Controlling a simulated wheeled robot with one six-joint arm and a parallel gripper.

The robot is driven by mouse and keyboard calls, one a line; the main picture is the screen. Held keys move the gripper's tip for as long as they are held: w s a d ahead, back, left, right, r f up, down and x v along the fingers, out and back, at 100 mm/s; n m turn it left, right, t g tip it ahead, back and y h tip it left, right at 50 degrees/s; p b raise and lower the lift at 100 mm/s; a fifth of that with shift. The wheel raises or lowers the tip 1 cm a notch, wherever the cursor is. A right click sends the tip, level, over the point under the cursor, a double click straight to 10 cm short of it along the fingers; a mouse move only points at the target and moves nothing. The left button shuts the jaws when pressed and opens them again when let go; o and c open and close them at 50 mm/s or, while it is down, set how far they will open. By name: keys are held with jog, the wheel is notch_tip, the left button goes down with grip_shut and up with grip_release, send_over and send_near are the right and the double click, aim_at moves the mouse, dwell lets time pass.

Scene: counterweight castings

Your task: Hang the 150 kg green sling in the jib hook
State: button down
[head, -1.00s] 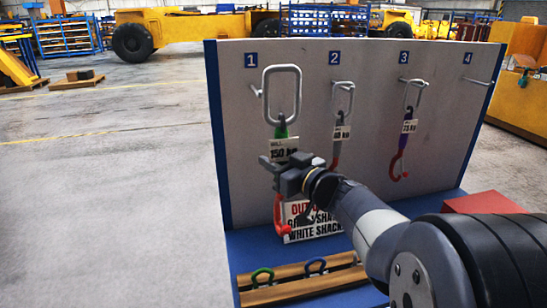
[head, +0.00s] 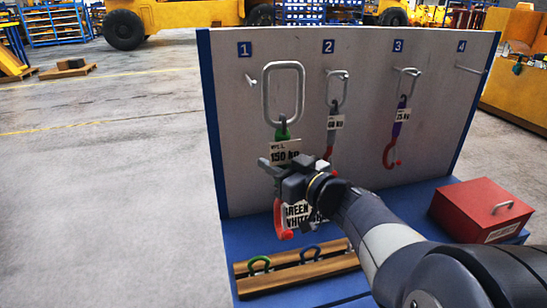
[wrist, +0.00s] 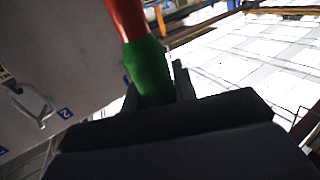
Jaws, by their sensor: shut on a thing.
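The 150 kg sling has a big grey link (head: 283,93) on top, a green part (head: 282,131), a white "150 kg" tag (head: 286,152) and a red hook (head: 282,222) below. My gripper (head: 277,168) is shut on its body just below the tag, and the sling hangs upright in front of the board. The link appears to be clear of peg 1 (head: 250,80), to its right. In the wrist view the green sleeve (wrist: 149,72) with red beyond it is between my fingers (wrist: 155,90). No jib hook can be made out.
The grey board (head: 235,150) holds a 60 kg sling (head: 333,123) on peg 2 and a purple 25 kg sling (head: 400,124) on peg 3. Peg 4 (head: 470,69) is bare. A wooden shackle rack (head: 300,278) and red box (head: 482,208) stand on the blue base. Open floor lies left.

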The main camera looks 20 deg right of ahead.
jog(key=shift+s+r+p, duration=0.15)
jog(key=shift+s+p, duration=0.4)
jog(key=shift+s, duration=1.15)
